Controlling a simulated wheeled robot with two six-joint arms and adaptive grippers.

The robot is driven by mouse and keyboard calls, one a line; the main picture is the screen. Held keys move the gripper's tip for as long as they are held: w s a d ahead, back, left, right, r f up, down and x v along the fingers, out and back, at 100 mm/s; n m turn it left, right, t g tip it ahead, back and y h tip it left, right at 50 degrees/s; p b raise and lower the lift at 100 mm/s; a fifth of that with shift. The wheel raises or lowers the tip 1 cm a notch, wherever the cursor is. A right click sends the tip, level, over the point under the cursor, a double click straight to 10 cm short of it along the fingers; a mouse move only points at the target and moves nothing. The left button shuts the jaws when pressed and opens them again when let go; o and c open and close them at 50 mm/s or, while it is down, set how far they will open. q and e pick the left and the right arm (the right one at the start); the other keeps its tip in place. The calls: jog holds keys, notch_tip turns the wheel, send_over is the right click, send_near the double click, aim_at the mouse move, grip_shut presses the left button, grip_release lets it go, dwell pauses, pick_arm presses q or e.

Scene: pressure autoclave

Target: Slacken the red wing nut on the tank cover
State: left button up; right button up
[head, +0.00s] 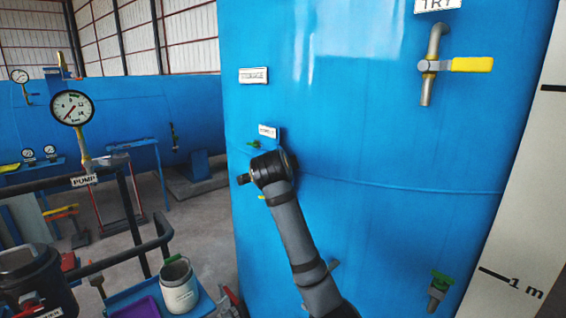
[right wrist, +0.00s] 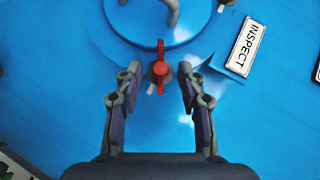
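The red wing nut (right wrist: 159,70) shows in the right wrist view, its wings running up and down in the picture. It sits at the lower edge of the round blue cover (right wrist: 130,18), which has a grey handle (right wrist: 173,12). My right gripper (right wrist: 160,76) is open, one finger on each side of the wing nut, with a visible gap on both sides. In the head view, a grey and black arm of mine reaches up against the big blue tank (head: 400,140). I cannot make out the wing nut there. My left gripper is not in view.
An INSPECT label (right wrist: 247,46) stands right of the cover. In the head view, a tap with a yellow handle (head: 472,65) and a green-handled valve (head: 439,288) stick out from the tank. A gauge (head: 72,107), dark railing (head: 125,258) and white pot (head: 179,287) are left.

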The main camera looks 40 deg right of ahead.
jog(key=shift+w, duration=0.1)
jog(key=shift+c, duration=0.3)
grip_shut()
jog(key=shift+r+n+g+p, duration=0.1)
jog(key=shift+n+g+p, duration=0.35)
jog(key=shift+p, duration=0.35)
jog(key=shift+o, duration=0.3)
grip_release()
